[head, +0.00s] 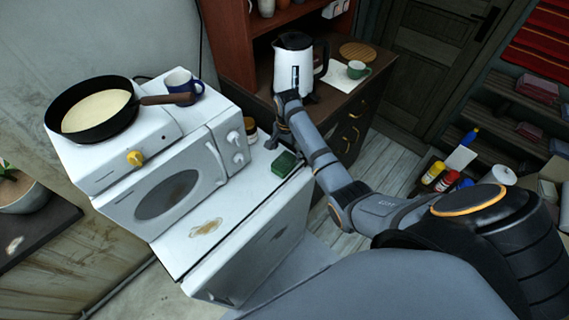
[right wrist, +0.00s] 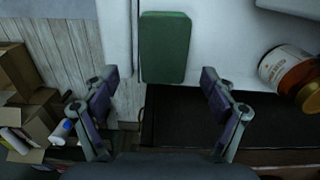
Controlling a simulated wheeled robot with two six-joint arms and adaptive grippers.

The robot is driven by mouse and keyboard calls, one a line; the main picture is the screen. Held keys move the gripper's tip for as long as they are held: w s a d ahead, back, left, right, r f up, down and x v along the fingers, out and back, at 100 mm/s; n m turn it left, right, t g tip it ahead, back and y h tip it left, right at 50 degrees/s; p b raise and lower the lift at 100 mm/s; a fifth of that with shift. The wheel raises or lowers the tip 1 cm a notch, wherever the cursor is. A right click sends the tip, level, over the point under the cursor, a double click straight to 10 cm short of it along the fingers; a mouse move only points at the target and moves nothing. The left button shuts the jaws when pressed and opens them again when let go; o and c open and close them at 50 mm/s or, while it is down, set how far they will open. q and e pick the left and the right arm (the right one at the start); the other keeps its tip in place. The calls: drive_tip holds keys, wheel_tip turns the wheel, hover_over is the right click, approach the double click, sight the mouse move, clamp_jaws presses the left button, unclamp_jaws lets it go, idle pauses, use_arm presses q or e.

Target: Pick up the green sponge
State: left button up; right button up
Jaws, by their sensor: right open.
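The green sponge (head: 284,164) lies on the white counter top near its back right corner in the head view. In the right wrist view the green sponge (right wrist: 165,47) is a dark green block just beyond the fingertips, centred between them. My right gripper (head: 277,136) is just behind the sponge in the head view and apart from it. In the right wrist view the right gripper (right wrist: 161,80) has its two fingers spread wide with nothing between them. My left gripper is in neither view.
A white oven (head: 166,187) with a frying pan (head: 96,107) and a blue mug (head: 180,82) stands left of the sponge. A jar (right wrist: 288,66) is close by on the counter. A white kettle (head: 296,62) stands on the dark cabinet behind. The counter front is clear except for a stain.

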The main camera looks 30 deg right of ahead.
sight(286, 159)
drive_tip(key=shift+w+f+p, duration=0.15)
drive_tip(key=shift+f+p, duration=0.15)
drive_tip(key=shift+f, duration=1.3)
drive_tip(key=shift+w+f+p, duration=0.15)
drive_tip(key=shift+f+p, duration=0.1)
drive_tip(key=shift+f, duration=1.35)
drive_tip(key=c, duration=0.8)
